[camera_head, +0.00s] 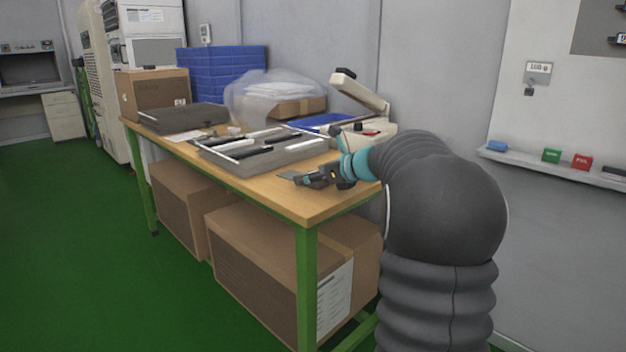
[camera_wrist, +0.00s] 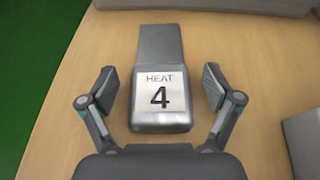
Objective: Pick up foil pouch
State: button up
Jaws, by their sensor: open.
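The foil pouch (camera_wrist: 160,50) lies flat on the wooden table top (camera_wrist: 95,60) in the wrist view. It is grey, with a white label reading "HEAT 4" on its wider near part. My gripper (camera_wrist: 158,86) is open, with one finger on each side of the pouch and a gap on both sides. In the head view my gripper (camera_head: 305,180) is low over the near end of the workbench. A small grey piece at its tip there may be the pouch, largely hidden.
A grey tray (camera_head: 222,162) with dark items lies just beyond my gripper. A beige sealing device (camera_head: 362,95), a blue tray (camera_head: 315,122) and clear plastic bags (camera_head: 262,90) stand behind. Another grey object (camera_wrist: 305,140) is at the right in the wrist view. The table edge is at left.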

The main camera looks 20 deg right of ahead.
jog(key=c, duration=1.2)
jog(key=shift+r, duration=0.1)
